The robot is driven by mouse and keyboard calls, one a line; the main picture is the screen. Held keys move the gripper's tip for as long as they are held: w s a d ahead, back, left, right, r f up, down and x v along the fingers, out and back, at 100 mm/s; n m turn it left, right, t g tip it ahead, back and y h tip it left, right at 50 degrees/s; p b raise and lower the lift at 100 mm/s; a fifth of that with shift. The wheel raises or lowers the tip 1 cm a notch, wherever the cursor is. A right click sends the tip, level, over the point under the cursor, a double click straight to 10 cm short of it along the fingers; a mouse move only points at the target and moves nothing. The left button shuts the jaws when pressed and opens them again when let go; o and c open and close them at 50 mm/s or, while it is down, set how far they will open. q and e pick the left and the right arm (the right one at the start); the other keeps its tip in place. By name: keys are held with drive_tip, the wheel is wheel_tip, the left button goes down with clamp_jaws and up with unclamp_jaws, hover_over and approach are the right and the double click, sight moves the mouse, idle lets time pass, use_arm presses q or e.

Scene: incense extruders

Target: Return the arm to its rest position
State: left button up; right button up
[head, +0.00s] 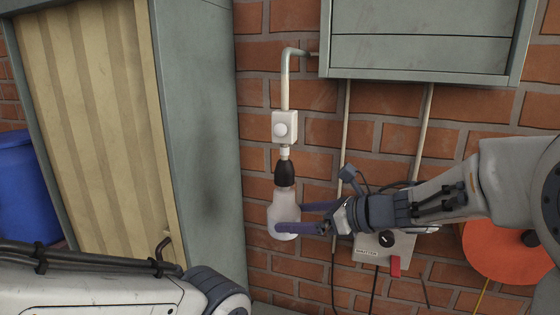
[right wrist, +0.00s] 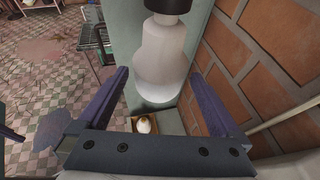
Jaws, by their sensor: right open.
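My right gripper (head: 289,218) comes in from the right and is open around a white frosted bulb (head: 283,203). The bulb hangs upright from a black socket (head: 285,173) below a white wall box (head: 284,127). In the head view one finger crosses in front of the bulb and the other is partly hidden behind it. In the right wrist view the bulb (right wrist: 160,62) shows between the two spread fingers (right wrist: 159,76), with gaps on both sides. My left arm shows at the lower left, but its gripper is out of view.
A grey-green cabinet (head: 205,130) stands left of the bulb, and a brick wall (head: 300,100) is behind it. A switch box (head: 384,246) and an orange disc (head: 505,245) are near my right arm. A small box (right wrist: 170,122) holding a white round object lies below.

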sight(275, 218)
drive_tip(key=p+x, duration=0.2)
drive_tip(key=x, duration=0.4)
drive_tip(key=shift+w+a, duration=0.15)
drive_tip(key=shift+a, duration=0.15)
drive_tip(key=shift+w+a+f, duration=0.15)
drive_tip(key=shift+f, duration=0.1)
drive_tip(key=shift+m+t+h+b, duration=0.3)
drive_tip(key=shift+m+t, duration=0.1)
drive_tip(key=shift+t, duration=0.1)
drive_tip(key=shift+w, duration=0.1)
drive_tip(key=shift+r, duration=0.1)
